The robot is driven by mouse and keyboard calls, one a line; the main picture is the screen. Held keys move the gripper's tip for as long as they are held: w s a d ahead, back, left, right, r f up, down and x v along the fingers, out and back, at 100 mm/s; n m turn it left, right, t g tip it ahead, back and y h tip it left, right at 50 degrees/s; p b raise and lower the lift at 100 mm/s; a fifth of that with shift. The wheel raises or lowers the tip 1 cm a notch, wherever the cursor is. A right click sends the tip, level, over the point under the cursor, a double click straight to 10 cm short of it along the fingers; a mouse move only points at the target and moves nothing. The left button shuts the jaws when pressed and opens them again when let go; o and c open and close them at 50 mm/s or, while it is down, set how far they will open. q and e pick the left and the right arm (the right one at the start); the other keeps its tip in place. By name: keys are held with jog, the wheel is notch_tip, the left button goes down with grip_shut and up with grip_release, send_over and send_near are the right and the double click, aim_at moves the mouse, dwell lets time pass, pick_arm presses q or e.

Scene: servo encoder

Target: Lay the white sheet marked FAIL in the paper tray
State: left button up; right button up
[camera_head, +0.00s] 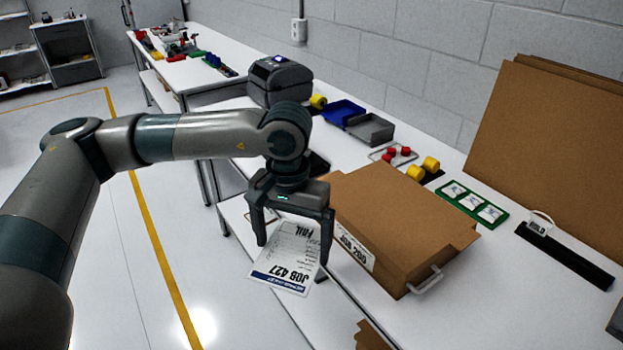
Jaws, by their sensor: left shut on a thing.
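The white sheet (284,262) marked FAIL hangs tilted at my left gripper (292,252), its printed face toward the camera. It also reads JOB 427, with a dark band along its lower edge. My left gripper is shut on the sheet, its fingers well apart at the sheet's two sides. Gripper and sheet are near the front edge of the white bench, left of the cardboard box. I cannot tell which thing is the paper tray; part of the bench is hidden behind my left arm. My right gripper is out of view.
Behind are a label printer (279,80), blue bin (343,112), grey bin (371,129), yellow rolls (424,168) and a green holder (472,203). Brown boards (550,145) lean on the wall. The front right bench is mostly clear.

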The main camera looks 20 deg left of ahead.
pick_arm(q)
jog(key=s+f, duration=0.4)
jog(key=f, duration=0.6)
jog(key=s+f, duration=0.4)
jog(key=f, duration=0.6)
jog(key=shift+s, duration=0.35)
jog(key=shift+a, duration=0.1)
